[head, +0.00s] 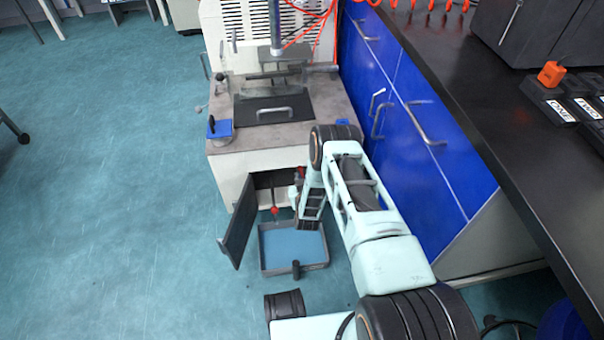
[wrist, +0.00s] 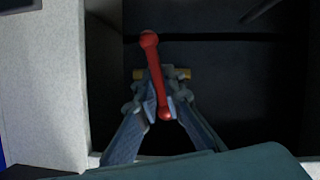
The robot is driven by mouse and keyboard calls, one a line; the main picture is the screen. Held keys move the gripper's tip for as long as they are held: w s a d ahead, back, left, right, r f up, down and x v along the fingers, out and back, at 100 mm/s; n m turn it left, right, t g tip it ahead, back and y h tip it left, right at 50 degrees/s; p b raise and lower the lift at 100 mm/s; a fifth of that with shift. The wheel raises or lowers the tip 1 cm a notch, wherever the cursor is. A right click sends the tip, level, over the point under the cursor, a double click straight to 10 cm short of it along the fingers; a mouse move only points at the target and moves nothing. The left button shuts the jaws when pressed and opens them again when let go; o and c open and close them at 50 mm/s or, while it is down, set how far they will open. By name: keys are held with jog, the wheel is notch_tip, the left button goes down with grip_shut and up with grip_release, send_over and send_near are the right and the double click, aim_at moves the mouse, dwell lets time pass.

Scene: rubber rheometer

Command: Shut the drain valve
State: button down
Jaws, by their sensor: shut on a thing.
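The drain valve's red lever (wrist: 154,68) has rounded ends and runs almost upright, slightly tilted, in the wrist view. Brass-coloured fitting ends (wrist: 181,73) show behind it. My gripper (wrist: 160,104) is shut on the lever near its lower end. In the head view my gripper (head: 298,192) is at the open cabinet in the base of the machine, partly hidden by my arm. A red part (head: 275,209) shows in the cabinet opening; I cannot tell whether it is the same lever.
The cabinet door (head: 238,224) stands open to the left. A grey-rimmed tray (head: 262,252) with a blue inside lies on the floor before the opening. Blue cupboards (head: 418,120) with handles stand close on the right.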

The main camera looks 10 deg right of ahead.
jog(key=shift+d+m+y, duration=0.15)
jog(key=shift+m+y, duration=0.55)
jog(key=shift+m, duration=0.3)
jog(key=c, duration=2)
grip_release()
jog(key=shift+c, duration=0.2)
jog(key=v, duration=0.7)
jog(key=shift+s, duration=0.2)
jog(key=shift+r, duration=0.1)
